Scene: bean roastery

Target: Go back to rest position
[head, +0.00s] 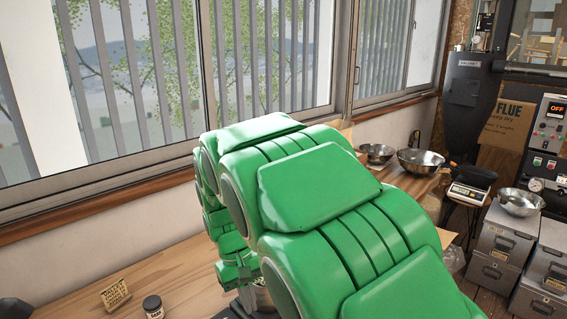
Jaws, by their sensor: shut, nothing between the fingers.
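My green arm fills the middle of the head view and hides much of the counter behind it. At its far end, low and left of the big links, a small green part that looks like my gripper (240,273) shows over the counter. It is shut, and I see nothing held in it. Its fingertips are partly hidden by the arm.
A wooden counter (195,262) runs under the windows. A small sign (115,295) and a dark jar (153,307) stand at its front left. Metal bowls (420,161), a scale (468,193) and grey drawer boxes (500,245) are at right.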

